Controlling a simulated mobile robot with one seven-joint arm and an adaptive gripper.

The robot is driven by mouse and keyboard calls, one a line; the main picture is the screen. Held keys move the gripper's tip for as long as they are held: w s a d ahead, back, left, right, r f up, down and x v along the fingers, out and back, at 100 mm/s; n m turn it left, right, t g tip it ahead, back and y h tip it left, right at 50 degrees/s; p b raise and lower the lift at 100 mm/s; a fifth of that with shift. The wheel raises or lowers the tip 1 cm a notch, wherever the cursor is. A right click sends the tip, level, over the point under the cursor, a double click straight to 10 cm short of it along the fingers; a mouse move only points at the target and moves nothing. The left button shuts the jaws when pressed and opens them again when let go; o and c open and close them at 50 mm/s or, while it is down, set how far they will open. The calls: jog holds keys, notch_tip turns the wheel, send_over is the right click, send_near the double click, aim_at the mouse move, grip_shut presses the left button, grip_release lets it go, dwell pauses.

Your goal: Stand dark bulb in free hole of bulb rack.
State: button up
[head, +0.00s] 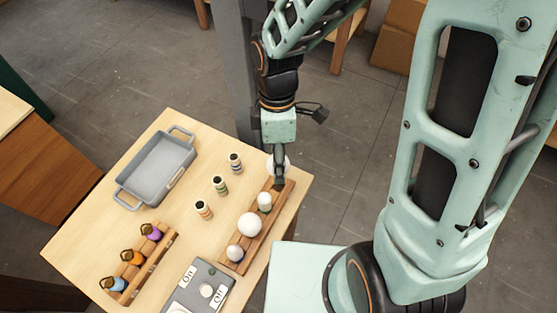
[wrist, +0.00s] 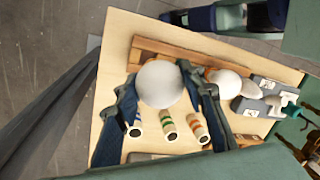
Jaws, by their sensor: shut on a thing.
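My gripper (head: 279,181) is shut on a pale round bulb (wrist: 160,84), which shows between its two fingers in the wrist view. In the head view the bulb (head: 286,164) is partly hidden behind the fingers. The wooden bulb rack (head: 275,215) lies along the table's right side, with my gripper over its far end. Several white bulbs stand in it: a small one (head: 264,200), a large globe (head: 249,224) and another (head: 235,252) nearest. The free hole is not visible, and I cannot tell whether the held bulb touches the rack.
Three banded cylinders (head: 219,185) stand mid-table. A grey tray (head: 157,170) sits at the back left. A rack (head: 146,272) with blue, orange and purple pieces is at the front left. A grey box with On and Off labels (head: 201,285) sits at the front.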

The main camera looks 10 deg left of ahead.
jog(key=shift+f+b, duration=2.35)
jog(key=shift+f, duration=0.7)
jog(key=shift+f, duration=0.2)
jog(key=o, duration=1.2)
jog(key=shift+c, duration=0.2)
jog(key=shift+r, duration=0.1)
